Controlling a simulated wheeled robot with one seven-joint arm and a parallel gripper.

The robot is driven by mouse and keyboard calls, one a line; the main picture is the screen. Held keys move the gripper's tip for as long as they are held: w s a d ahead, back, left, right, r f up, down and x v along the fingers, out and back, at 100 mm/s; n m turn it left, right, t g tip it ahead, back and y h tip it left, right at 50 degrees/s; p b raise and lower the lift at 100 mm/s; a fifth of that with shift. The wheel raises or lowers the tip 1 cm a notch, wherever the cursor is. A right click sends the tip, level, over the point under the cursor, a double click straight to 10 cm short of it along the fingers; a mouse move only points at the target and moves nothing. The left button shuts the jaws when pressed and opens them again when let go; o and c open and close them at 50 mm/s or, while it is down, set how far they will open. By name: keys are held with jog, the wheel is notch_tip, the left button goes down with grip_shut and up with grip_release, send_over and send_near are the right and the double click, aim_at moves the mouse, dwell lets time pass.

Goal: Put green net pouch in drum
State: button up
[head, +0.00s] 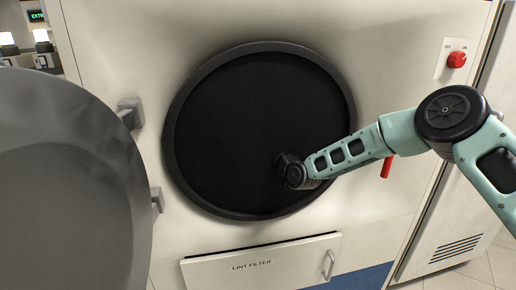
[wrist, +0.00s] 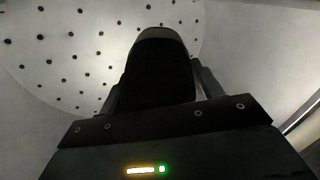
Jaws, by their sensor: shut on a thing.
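The drum (head: 235,120) is a round opening with a dark ring, and its inside looks black in the head view. My arm reaches into it from the right, and my gripper (head: 284,166) is at the lower right part of the opening. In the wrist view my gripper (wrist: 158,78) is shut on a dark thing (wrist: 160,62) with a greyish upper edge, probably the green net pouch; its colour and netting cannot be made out. Behind it the drum's pale back wall with small holes (wrist: 90,40) shows. Nothing held can be made out in the head view.
The round grey door (head: 70,190) stands open at the left on its hinges. A lint filter panel (head: 262,265) is below the opening. A red knob (head: 457,60) is at the upper right, and a red handle (head: 387,167) shows beside my arm.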

jog(key=o, duration=1.3)
jog(key=shift+c, duration=0.2)
jog(key=b+v, duration=0.2)
jog(key=v, duration=1.5)
jog(key=shift+s, duration=0.15)
jog(key=shift+d+r, duration=0.1)
jog(key=s+a+g+h+p, duration=0.3)
jog(key=s+g, duration=0.4)
jog(key=s, duration=0.7)
jog(key=s+d+r+m+g+h, duration=0.1)
jog(key=s+d, duration=0.3)
jog(key=s, duration=0.4)
jog(key=s+d+r+m+g+h+p, duration=0.1)
jog(key=s+d+r+g+h, duration=0.2)
jog(key=s, duration=0.4)
jog(key=s+d+r+g+h, duration=0.2)
jog(key=s+d+g+h, duration=0.1)
jog(key=s, duration=0.5)
jog(key=shift+s+d+m+h+p, duration=0.3)
jog(key=shift+s+d+m+h, duration=0.1)
jog(key=shift+d, duration=0.5)
